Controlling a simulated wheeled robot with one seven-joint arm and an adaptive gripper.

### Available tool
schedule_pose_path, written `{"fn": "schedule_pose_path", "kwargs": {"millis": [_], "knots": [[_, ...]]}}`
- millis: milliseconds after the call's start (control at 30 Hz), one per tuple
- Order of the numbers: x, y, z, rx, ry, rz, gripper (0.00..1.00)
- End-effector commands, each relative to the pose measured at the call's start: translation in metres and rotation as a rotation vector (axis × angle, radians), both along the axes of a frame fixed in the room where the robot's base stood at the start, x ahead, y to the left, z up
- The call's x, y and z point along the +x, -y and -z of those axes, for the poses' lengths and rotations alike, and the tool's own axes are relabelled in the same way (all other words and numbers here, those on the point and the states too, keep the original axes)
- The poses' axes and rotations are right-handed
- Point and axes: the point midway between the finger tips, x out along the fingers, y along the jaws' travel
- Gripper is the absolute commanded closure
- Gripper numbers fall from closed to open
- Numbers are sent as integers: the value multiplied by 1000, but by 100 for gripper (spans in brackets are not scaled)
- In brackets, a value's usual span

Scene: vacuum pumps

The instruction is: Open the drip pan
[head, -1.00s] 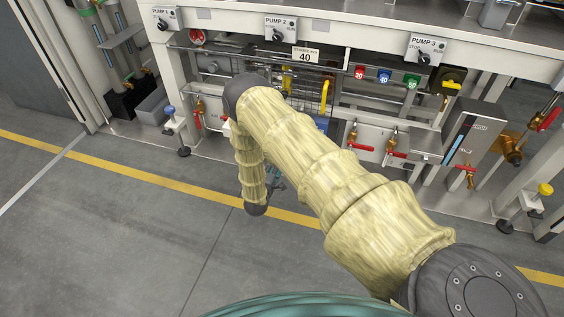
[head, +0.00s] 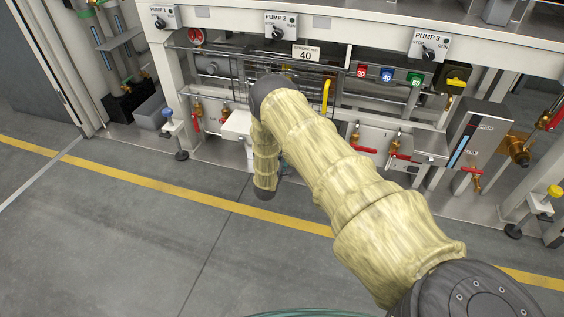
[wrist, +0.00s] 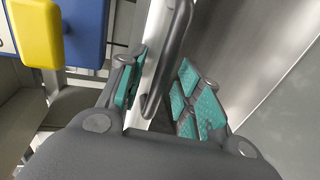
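In the wrist view, a dark grey bar handle (wrist: 172,58) stands on a bright steel panel (wrist: 155,30), which looks like the drip pan's front. My gripper (wrist: 163,92) is open around the handle, with teal finger pads on either side and a visible gap to the right pads. I cannot tell whether the left finger touches it. In the head view, my arm hides most of the pan area, and only a sliver of my gripper (head: 284,173) shows low beside the forearm. A white box-like part (head: 238,124) shows left of the arm.
A blue block with a yellow part (wrist: 40,35) is at the wrist view's upper left. In the head view, red-handled valves (head: 362,149) and a steel meter box (head: 470,140) stand right of my arm. The grey floor (head: 130,220) in front is clear.

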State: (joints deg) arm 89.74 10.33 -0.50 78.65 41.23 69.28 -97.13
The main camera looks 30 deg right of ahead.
Motion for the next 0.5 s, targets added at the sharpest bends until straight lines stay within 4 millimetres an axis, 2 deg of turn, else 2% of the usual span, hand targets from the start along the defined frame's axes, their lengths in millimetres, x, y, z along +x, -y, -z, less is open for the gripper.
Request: {"fn": "schedule_pose_path", "kwargs": {"millis": [267, 433, 500], "knots": [[1, 0, 0, 0, 0, 0, 67], [1, 0, 0, 0, 0, 0, 98], [1, 0, 0, 0, 0, 0, 100]]}}
